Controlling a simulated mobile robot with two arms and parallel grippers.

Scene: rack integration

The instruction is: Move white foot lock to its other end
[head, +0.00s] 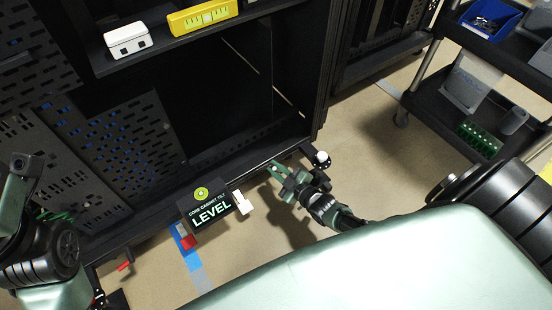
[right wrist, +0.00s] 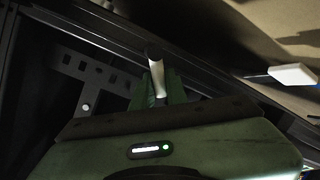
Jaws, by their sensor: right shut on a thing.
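A white paddle-shaped foot lock (head: 241,202) stands at the lower front edge of the dark cabinet, just right of the LEVEL sign. A white paddle on a thin stem (right wrist: 292,74) also shows at the right in the right wrist view. My right gripper (head: 278,171) is at the cabinet's bottom rail, to the right of the white paddle and apart from it. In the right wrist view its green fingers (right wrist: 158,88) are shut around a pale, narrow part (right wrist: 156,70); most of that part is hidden. My left gripper does not show clearly.
The LEVEL sign (head: 209,204) stands before the cabinet (head: 275,152). A red lever (head: 125,266) is at the lower left. A white knob (head: 322,158) sits at the cabinet's right corner. A cart (head: 425,100) stands at the right. Floor between cart and cabinet is open.

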